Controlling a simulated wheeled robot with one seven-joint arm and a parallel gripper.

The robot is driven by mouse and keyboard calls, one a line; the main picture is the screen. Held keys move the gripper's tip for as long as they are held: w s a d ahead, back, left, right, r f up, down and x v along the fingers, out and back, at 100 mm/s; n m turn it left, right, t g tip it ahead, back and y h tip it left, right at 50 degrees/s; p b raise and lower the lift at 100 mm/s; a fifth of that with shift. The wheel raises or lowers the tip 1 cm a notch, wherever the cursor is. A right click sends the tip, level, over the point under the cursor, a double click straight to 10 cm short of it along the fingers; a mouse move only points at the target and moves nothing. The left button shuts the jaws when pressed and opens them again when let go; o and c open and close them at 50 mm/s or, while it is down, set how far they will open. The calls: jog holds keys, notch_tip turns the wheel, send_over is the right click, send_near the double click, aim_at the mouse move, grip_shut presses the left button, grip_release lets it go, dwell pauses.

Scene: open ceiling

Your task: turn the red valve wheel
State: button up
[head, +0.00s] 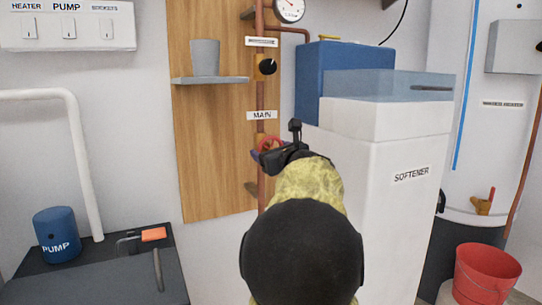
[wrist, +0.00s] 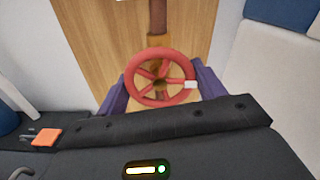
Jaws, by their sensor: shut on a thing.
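The red valve wheel (wrist: 161,101) faces me in the middle of the wrist view, with several spokes and a white mark on the right side of its rim. It sits on a copper pipe (wrist: 157,18). My gripper (wrist: 162,90) has one purple finger at the left of the rim and one at the right, and it is shut on the wheel. In the head view a small part of the red wheel (head: 268,141) shows just below the MAIN label (head: 262,115). My gripper (head: 276,152) and my arm hide the rest of it there.
The white softener cabinet (head: 385,180) stands close to the right of my arm. A red bucket (head: 485,275) stands at lower right.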

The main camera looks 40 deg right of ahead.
jog(key=shift+d, duration=0.1)
dwell(0.3)
jog(key=o, duration=1)
